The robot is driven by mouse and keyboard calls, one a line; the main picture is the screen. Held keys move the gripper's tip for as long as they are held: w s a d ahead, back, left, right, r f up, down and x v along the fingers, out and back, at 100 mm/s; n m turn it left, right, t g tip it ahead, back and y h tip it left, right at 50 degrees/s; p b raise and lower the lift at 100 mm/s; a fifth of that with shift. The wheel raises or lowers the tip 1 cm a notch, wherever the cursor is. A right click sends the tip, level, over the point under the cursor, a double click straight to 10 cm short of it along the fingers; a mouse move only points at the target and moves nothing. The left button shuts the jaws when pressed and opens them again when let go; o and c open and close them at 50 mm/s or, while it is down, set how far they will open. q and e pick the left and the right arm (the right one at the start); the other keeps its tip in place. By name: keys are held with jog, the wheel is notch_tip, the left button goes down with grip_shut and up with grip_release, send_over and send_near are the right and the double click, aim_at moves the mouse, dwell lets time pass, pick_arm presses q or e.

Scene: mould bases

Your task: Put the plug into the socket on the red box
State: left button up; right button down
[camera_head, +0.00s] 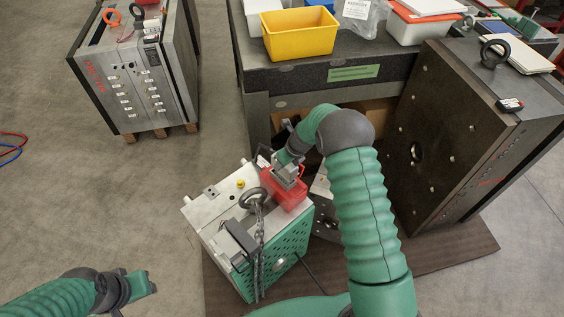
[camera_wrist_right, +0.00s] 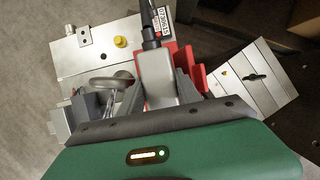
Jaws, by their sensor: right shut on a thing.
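The red box (camera_head: 284,192) sits on top of the pale metal mould base with a green side. It also shows in the right wrist view (camera_wrist_right: 189,66), partly behind the plug. The grey plug (camera_wrist_right: 157,77) has a black cable leaving its far end. My right gripper (camera_head: 288,174) is shut on the plug, right at the red box. The socket is hidden, so I cannot tell whether the plug is in it or only over it. My left gripper (camera_head: 141,284) is at the lower left, far from the box; its jaws are not clear.
The mould base (camera_head: 215,215) carries a lifting eye (camera_head: 252,197) and a chain beside the red box. A large dark mould plate (camera_head: 430,150) stands at the right. A bench with a yellow bin (camera_head: 299,33) is behind. Open floor lies at the left.

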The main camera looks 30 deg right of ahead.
jog(key=shift+a, duration=0.6)
jog(key=shift+d+f, duration=0.6)
jog(key=shift+f, duration=0.1)
pick_arm(q)
jog(key=shift+s+a+f, duration=0.1)
jog(key=shift+a, duration=0.05)
jog(key=shift+a, duration=0.15)
pick_arm(e)
jog(key=shift+a, duration=0.15)
pick_arm(q)
jog(key=shift+f, duration=0.1)
pick_arm(e)
jog(key=shift+a, duration=0.1)
jog(key=shift+f, duration=0.15)
